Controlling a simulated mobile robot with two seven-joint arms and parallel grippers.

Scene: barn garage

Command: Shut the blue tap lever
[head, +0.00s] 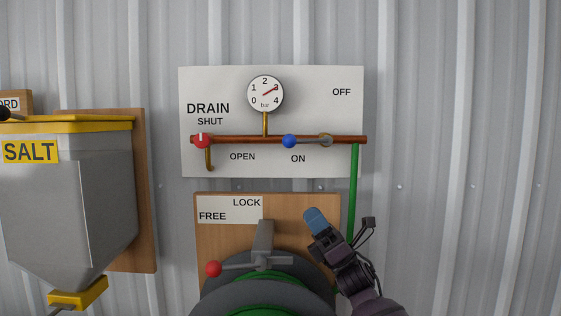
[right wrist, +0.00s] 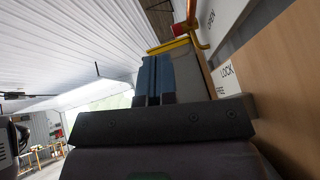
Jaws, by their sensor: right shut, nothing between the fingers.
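The blue tap lever (head: 306,142) lies level along the copper pipe (head: 240,139). Its blue ball knob (head: 289,141) points left, and its pivot (head: 326,140) is at the right. The OFF label (head: 341,92) is above and right of the pivot; the ON label (head: 298,158) is just below the knob. My right gripper (head: 314,216) is below the lever and clear of it, its blue fingers pressed together and empty. The shut fingers also show in the right wrist view (right wrist: 155,80). My left gripper is not in view.
A red drain tap (head: 202,140) is at the pipe's left end. A pressure gauge (head: 265,93) stands above the pipe. A green hose (head: 353,190) hangs at right. A lock lever with red knob (head: 213,268) is lower left. A salt hopper (head: 65,190) is far left.

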